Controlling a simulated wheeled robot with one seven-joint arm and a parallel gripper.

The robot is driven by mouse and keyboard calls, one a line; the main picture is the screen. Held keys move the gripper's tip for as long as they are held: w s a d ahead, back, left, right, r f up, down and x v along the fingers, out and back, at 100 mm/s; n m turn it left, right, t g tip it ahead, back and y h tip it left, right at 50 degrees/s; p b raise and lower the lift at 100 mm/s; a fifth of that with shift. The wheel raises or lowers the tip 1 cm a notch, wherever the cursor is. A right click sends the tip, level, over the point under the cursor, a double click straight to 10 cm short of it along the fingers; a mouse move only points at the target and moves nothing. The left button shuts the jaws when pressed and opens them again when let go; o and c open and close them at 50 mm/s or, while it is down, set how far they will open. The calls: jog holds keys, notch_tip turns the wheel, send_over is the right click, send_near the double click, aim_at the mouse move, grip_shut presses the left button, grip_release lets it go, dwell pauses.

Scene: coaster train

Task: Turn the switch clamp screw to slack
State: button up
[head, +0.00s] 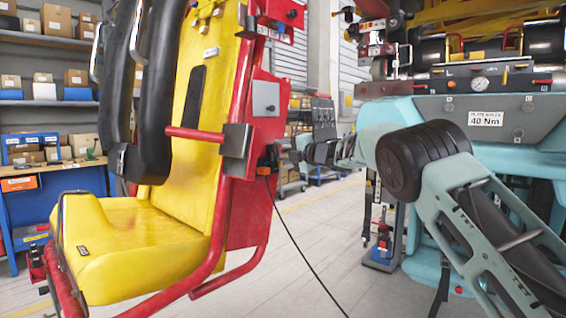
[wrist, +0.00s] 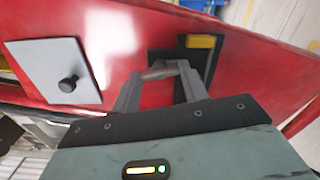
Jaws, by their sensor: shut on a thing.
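In the wrist view, a small grey bar-like part that looks like the switch clamp screw (wrist: 158,72) sits between my fingertips, against a dark bracket (wrist: 213,62) on the red side plate. The fingers hide part of it. A yellow block (wrist: 201,41), which looks like the switch, sits on the bracket just beyond the fingers. In the head view, my gripper (head: 288,153) reaches left to the seat's red side, shut on the screw beside the orange switch (head: 268,158). The screw itself is too small to make out there.
The seat (head: 130,240) is yellow with black restraints. A grey cover plate with a black knob (wrist: 68,84) is on the red panel. A black cable (head: 300,250) hangs from the switch to the floor. Shelves and a blue bench stand behind; the floor between is clear.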

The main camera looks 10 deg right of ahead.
jog(key=n+b, duration=0.1)
jog(key=n, duration=0.1)
jog(key=n+b, duration=0.1)
jog(key=b, duration=0.1)
jog(key=shift+f+n, duration=0.35)
jog(key=shift+n, duration=0.05)
jog(key=n+b, duration=0.3)
jog(key=shift+n, duration=0.3)
jog(key=n+b, duration=0.3)
jog(key=n, duration=0.2)
jog(key=shift+r+b, duration=0.15)
jog(key=shift+b, duration=0.25)
jog(key=shift+n, duration=0.3)
jog(key=o, duration=1)
jog(key=shift+r, duration=0.15)
jog(key=b+v, duration=0.4)
jog(key=v, duration=1.3)
jog(key=shift+s+d+b, duration=0.1)
jog(key=shift+s+b, duration=0.05)
jog(key=shift+b, duration=0.15)
